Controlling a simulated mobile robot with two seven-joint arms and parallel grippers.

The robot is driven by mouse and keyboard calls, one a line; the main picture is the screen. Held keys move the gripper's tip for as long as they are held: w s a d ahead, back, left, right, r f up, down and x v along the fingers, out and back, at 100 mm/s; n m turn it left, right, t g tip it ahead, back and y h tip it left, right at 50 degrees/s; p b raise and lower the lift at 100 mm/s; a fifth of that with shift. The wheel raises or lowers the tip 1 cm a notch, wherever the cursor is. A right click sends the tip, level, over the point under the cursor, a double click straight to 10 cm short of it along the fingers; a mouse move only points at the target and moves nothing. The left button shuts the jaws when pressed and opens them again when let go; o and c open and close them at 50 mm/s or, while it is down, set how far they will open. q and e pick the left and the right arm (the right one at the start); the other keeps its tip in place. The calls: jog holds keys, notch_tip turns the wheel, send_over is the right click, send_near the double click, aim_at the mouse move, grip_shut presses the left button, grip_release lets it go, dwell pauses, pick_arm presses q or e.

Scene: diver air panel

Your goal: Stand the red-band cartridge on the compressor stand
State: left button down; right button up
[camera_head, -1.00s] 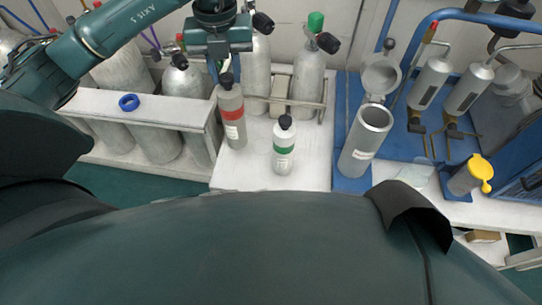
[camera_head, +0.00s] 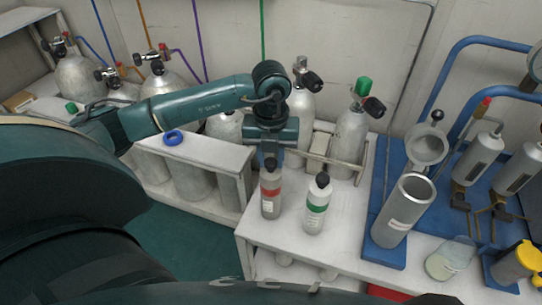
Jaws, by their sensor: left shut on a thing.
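The red-band cartridge (camera_head: 270,196) is a grey bottle with a black cap and a red band, upright at the left of the white bench top. My left gripper (camera_head: 269,160) is shut on its top from above. I cannot tell whether its base touches the bench. The compressor stand seems to be the blue base (camera_head: 384,252) to the right, bearing an open, empty-looking metal cylinder (camera_head: 398,212) with a round lid (camera_head: 428,147) tilted open behind it. My right gripper is not in view.
A green-band bottle (camera_head: 317,205) stands close to the right of the red-band cartridge. Gas cylinders (camera_head: 349,140) stand behind a rail at the back. A clear jar (camera_head: 449,260) and a yellow-capped container (camera_head: 517,262) are at the right. Some bare bench lies in front of the bottles.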

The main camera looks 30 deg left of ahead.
pick_arm(q)
jog(key=shift+f, duration=0.1)
jog(key=c, duration=1.1)
grip_release()
